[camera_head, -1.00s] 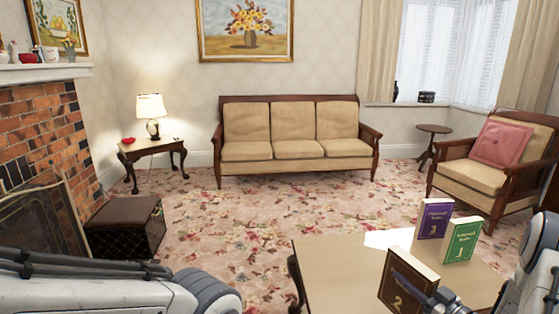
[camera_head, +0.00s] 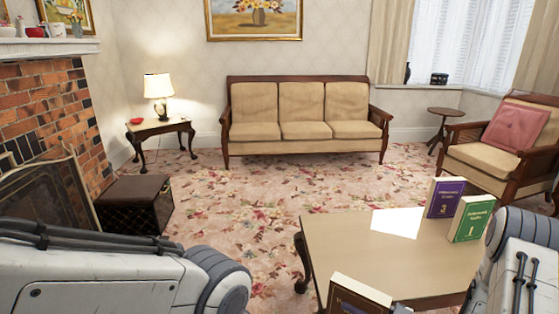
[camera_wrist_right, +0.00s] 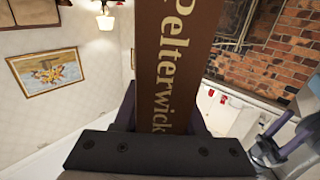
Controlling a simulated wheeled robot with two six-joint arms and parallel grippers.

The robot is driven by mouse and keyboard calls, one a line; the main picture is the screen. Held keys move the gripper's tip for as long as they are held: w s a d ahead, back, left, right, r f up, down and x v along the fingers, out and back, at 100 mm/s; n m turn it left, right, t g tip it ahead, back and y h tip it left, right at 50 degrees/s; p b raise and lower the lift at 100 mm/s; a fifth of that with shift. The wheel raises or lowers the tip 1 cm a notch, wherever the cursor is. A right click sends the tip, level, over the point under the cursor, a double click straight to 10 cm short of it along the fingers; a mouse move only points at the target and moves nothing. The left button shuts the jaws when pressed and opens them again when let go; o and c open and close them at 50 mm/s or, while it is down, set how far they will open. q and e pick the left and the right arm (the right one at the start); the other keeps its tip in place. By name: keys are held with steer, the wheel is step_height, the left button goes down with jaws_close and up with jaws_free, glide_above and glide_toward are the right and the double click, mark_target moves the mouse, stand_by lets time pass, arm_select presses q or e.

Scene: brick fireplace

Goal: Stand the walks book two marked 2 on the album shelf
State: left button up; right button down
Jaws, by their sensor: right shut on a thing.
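The brown walks book two (camera_head: 357,295) shows at the bottom edge of the head view, its cover and lower part cut off. In the right wrist view the brown book (camera_wrist_right: 165,65) shows pale lettering "Pelterwick". My right gripper (camera_wrist_right: 165,112) is shut on it, with a finger on each side. My right arm comes in at the right of the head view, but its jaws are out of that frame. My left arm shows at lower left, without its gripper. I cannot pick out an album shelf in these frames.
A purple book marked 3 (camera_head: 445,198) and a green book marked 1 (camera_head: 472,219) stand on the low table (camera_head: 340,245), beside a flat white sheet (camera_head: 397,223). Behind are a sofa (camera_head: 305,147) and an armchair (camera_head: 490,158). A dark box (camera_head: 135,205) stands by the fireplace.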

step_height(320, 180, down, 6)
steer(key=b, duration=0.5)
step_height(320, 180, up, 30)
steer(key=m+t+h+p, duration=0.5)
steer(key=h+p, duration=0.1)
steer(key=p, duration=2.9)
steer(key=shift+p, duration=0.35)
